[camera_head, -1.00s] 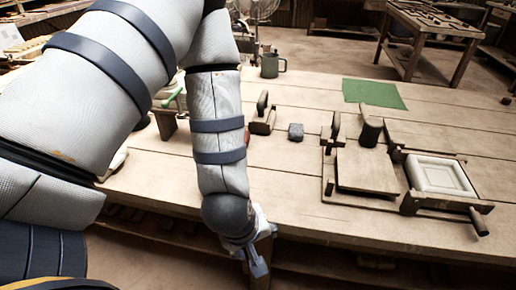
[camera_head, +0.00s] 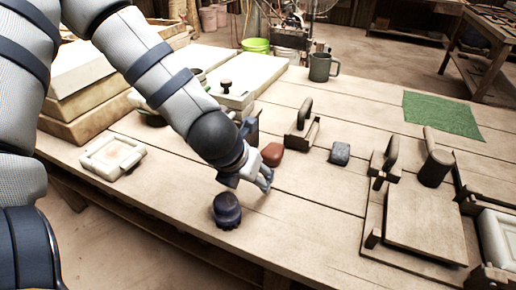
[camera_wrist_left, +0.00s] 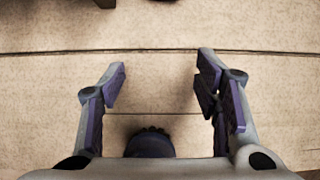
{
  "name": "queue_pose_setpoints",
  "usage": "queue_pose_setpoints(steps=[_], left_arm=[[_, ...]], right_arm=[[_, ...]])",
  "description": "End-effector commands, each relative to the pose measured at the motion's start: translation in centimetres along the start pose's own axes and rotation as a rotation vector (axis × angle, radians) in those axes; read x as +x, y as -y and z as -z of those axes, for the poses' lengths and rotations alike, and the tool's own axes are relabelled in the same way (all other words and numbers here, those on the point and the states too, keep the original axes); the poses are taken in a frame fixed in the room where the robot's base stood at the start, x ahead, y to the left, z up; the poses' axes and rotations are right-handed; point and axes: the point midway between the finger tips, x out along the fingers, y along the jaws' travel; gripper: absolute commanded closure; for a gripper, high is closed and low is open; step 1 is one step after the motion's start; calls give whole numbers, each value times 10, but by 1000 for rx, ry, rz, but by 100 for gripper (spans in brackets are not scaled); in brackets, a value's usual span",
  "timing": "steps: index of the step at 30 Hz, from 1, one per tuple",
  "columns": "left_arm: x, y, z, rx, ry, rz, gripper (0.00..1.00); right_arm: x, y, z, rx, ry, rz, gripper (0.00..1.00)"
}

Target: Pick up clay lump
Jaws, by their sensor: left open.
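A reddish-brown lump (camera_head: 272,154), which looks like clay, lies on the wooden table just beyond my left gripper. A blue-grey lump (camera_head: 340,153) lies further right; I cannot tell its material. My left gripper (camera_head: 264,183) is over the table, open and empty, and apart from both lumps. The left wrist view shows its two fingers (camera_wrist_left: 160,78) spread over bare planks. A dark round ridged object (camera_head: 227,210) stands close in front of the gripper and shows at the bottom of the left wrist view (camera_wrist_left: 150,144). My right gripper is not in view.
A wooden tool with a handle (camera_head: 301,124) stands behind the lumps. The tile press (camera_head: 425,225) is at right, a green cloth (camera_head: 441,115) behind it, a mug (camera_head: 322,67) at the back. A white tile mould (camera_head: 112,157) lies at left. The front middle is clear.

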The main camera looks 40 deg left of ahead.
Motion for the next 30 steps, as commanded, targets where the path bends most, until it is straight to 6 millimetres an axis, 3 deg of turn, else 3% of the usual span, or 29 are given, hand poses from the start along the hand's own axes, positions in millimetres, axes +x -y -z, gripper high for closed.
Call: queue_pose_setpoints(steps=[6,18,22,30], left_arm=[[26,0,-47,-2,5,-4,43],[60,0,-104,1,6,-2,43],[85,0,-98,1,-3,-1,43],[86,0,-101,-1,4,1,45]], right_arm=[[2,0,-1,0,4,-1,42],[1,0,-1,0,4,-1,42],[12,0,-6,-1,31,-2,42],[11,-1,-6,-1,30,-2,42]])
